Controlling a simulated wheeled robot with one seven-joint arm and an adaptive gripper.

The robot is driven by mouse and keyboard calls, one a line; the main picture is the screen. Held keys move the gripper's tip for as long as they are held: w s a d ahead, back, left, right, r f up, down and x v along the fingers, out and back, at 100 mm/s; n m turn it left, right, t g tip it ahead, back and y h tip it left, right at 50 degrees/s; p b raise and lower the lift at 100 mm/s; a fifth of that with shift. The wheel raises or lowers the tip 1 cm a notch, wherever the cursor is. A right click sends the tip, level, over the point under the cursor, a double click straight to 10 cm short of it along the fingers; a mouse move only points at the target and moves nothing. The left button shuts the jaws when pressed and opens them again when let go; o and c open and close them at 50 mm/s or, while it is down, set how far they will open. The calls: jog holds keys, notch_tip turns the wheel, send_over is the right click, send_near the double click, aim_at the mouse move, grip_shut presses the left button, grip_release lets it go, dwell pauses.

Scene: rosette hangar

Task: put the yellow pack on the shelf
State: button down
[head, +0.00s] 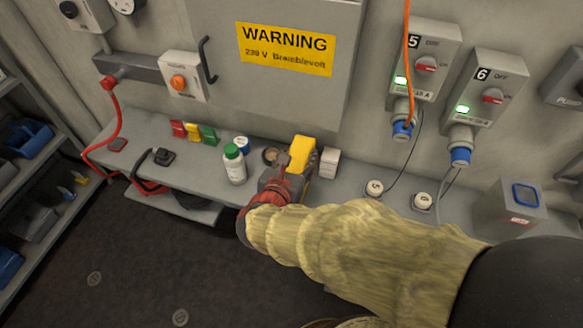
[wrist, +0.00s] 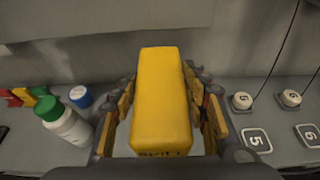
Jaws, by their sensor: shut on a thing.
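The yellow pack (head: 302,150) is a long block with some dark lettering at its near end, held in my gripper (head: 287,172). In the wrist view the yellow pack (wrist: 163,95) stands upright in the picture between the two fingers of my gripper (wrist: 163,88), which are shut on its sides. The pack is over the grey wall ledge (head: 130,130). Whether its underside touches the ledge is hidden. A separate shelf rack (head: 45,165) with bins stands at the left edge of the head view.
Left of the pack are a green-capped white bottle (head: 234,166), a blue-topped jar (head: 242,144) and red, yellow and green blocks (head: 193,132). A small white box (head: 330,162) is close on its right. Two white knobs (head: 374,188) with cords lie further right. A warning-signed cabinet (head: 270,50) rises behind.

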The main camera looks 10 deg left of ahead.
jog(key=w+f, duration=0.1)
jog(key=w+a+f+b, duration=0.1)
jog(key=f, duration=0.1)
jog(key=w+a+f, duration=0.1)
jog(key=shift+f, duration=0.3)
jog(key=shift+w+a+f+b, duration=0.1)
jog(key=shift+f+b, duration=0.4)
jog(key=shift+f, duration=0.45)
jog(key=shift+w+a+f+b, duration=0.1)
jog(key=shift+f+b, duration=0.35)
jog(key=shift+f, duration=0.45)
jog(key=shift+d, duration=0.1)
jog(key=shift+f, duration=0.15)
jog(key=c, duration=1.1)
grip_release()
jog(key=shift+o, duration=0.6)
